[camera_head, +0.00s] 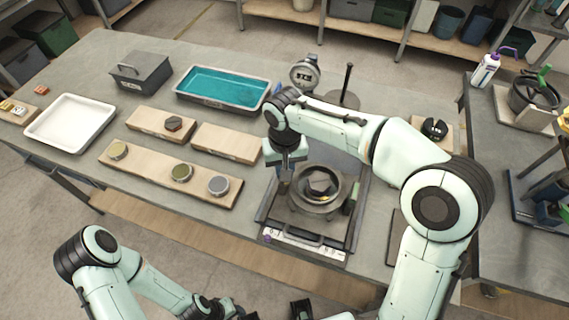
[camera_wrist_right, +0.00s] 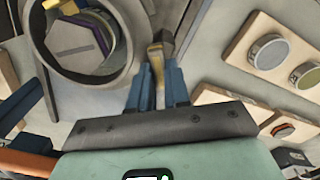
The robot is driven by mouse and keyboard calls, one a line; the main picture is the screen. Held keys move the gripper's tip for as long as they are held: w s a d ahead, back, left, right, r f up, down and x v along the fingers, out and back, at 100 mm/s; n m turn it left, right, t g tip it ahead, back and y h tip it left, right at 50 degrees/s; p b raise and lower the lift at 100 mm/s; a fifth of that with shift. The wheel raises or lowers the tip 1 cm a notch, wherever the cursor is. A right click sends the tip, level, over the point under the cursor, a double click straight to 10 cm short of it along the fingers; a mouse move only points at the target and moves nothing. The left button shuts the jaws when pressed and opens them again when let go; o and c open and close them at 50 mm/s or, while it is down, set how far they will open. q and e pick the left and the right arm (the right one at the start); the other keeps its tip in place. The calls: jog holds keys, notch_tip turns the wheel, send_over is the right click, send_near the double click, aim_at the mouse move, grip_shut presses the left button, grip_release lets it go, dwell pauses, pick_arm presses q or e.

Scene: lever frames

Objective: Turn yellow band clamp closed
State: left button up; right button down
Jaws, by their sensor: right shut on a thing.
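A round grey metal housing (camera_head: 318,205) sits on a dark tray in front of me, with a dark angular part (camera_head: 320,184) inside its ring. In the right wrist view the ring (camera_wrist_right: 128,75) fills the upper left, with yellow pieces (camera_wrist_right: 104,38) inside it. My right gripper (camera_head: 284,178) reaches down at the housing's left side. In the right wrist view its blue fingers (camera_wrist_right: 156,82) are shut on the yellow clamp lever (camera_wrist_right: 156,56), just outside the ring. The clamp band is mostly hidden. My left arm is low at the bottom edge; its fingers are unclear.
Wooden boards with round pucks (camera_head: 181,173) lie left of the housing. A teal bin (camera_head: 225,86), a white tray (camera_head: 70,122) and a grey box (camera_head: 142,74) stand farther back. A dial gauge (camera_head: 305,74) stands behind my right arm. A green part (camera_head: 352,197) is right of the ring.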

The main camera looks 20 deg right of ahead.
jog(key=n+p, duration=0.2)
jog(key=n, duration=0.4)
jog(key=shift+r+n, duration=0.1)
jog(key=shift+n, duration=0.2)
pick_arm(q)
jog(key=w+r, duration=0.1)
jog(key=w+r+p, duration=0.1)
jog(key=r, duration=0.1)
jog(key=w+r, duration=0.1)
jog(key=r, duration=0.1)
jog(key=shift+w, duration=0.15)
pick_arm(e)
jog(key=n, duration=0.5)
jog(key=shift+d, duration=0.1)
pick_arm(q)
jog(key=shift+p, duration=0.3)
pick_arm(e)
jog(key=c, duration=1.1)
grip_release()
pick_arm(q)
jog(key=shift+w+r+t+p, duration=0.4)
jog(key=shift+w+r+p, duration=0.45)
jog(key=shift+w+r, duration=0.35)
pick_arm(e)
notch_tip(320, 180, up, 13)
jog(key=shift+r, duration=0.15)
